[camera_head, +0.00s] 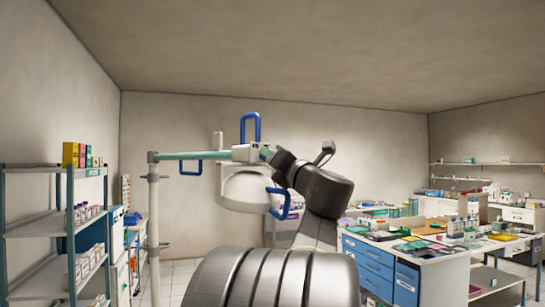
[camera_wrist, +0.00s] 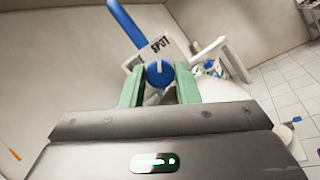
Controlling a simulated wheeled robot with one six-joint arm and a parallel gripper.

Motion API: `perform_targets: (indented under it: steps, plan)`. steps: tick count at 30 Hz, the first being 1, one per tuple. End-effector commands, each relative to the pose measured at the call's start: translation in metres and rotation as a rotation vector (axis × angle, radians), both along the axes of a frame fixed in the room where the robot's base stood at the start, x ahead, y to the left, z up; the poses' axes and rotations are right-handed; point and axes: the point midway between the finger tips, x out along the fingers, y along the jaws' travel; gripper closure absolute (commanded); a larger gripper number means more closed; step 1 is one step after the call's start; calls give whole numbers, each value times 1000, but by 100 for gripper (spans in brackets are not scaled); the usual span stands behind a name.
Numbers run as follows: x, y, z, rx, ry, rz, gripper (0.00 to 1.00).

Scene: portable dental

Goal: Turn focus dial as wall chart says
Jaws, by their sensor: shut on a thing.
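The focus dial (camera_wrist: 159,74) is a round blue knob with a short white mark on its face, seen between my fingers in the wrist view. My gripper (camera_wrist: 160,84) has green fingers closed on both sides of the dial. A label (camera_wrist: 160,44) above it seems to read "SPOT". In the head view my gripper (camera_head: 266,153) is at the head of a dental lamp (camera_head: 246,190), and the dial is too small or hidden there. The lamp has a pale round shade and blue loop handles (camera_head: 250,126). I cannot make out a wall chart in either view.
The lamp hangs from a green arm (camera_head: 195,155) on a white upright post (camera_head: 153,225). A shelf rack (camera_head: 40,225) with boxes and bottles stands at left. A blue-drawer cabinet (camera_head: 368,262) and cluttered counters fill the right. Bare wall lies behind the lamp.

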Motion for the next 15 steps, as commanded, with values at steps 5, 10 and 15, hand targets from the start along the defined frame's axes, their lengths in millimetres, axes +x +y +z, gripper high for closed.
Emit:
perform_targets:
  steps: [5, 10, 15]
  plan:
    - [0, 0, 2, 61, 65, 0, 94]
    - [-1, 0, 2, 95, 98, 0, 94]
    - [0, 0, 1, 108, 112, 0, 94]
